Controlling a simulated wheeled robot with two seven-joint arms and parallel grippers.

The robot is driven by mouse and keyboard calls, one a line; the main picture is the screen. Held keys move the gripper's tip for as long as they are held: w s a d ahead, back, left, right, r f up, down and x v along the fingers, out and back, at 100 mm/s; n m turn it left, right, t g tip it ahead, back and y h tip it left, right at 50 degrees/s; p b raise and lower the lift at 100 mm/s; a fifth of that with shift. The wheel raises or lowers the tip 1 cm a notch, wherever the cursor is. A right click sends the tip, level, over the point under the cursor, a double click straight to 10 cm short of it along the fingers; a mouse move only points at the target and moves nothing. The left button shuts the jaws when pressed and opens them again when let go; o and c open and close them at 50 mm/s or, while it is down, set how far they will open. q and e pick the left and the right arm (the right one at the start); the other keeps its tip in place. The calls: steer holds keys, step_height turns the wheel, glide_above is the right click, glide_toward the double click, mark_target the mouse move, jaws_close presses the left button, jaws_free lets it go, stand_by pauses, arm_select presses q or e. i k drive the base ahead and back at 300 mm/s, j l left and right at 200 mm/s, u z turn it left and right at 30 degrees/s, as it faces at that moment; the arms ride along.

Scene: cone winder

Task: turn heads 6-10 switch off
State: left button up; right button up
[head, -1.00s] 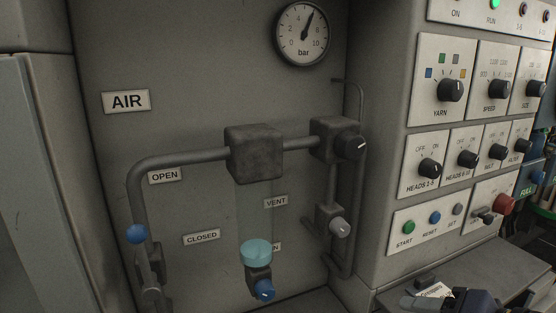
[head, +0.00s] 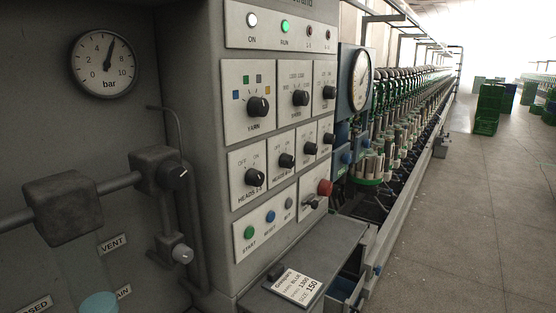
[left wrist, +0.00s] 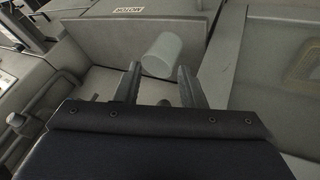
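The heads 6-10 switch (head: 286,160) is a black rotary knob with OFF and ON marks above it, on a pale plate in the head view. It sits right of the heads 1-5 knob (head: 255,177). Its pointer is too small to read surely. No gripper touches it or shows in the head view. In the left wrist view my left gripper (left wrist: 159,72) has its two fingers apart. A pale cylinder (left wrist: 163,55) shows beyond and between the fingertips; I cannot tell whether they touch it. My right gripper is in no view.
Yarn (head: 258,106) and speed (head: 300,97) knobs are above the switch. The start button (head: 249,232) and a red button (head: 325,188) are below. A grey shelf (head: 325,245) with a card (head: 297,287) juts out underneath. Air pipes and a gauge (head: 104,63) are at left.

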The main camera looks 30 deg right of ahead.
mark_target(286, 161)
steer(key=z, duration=1.25)
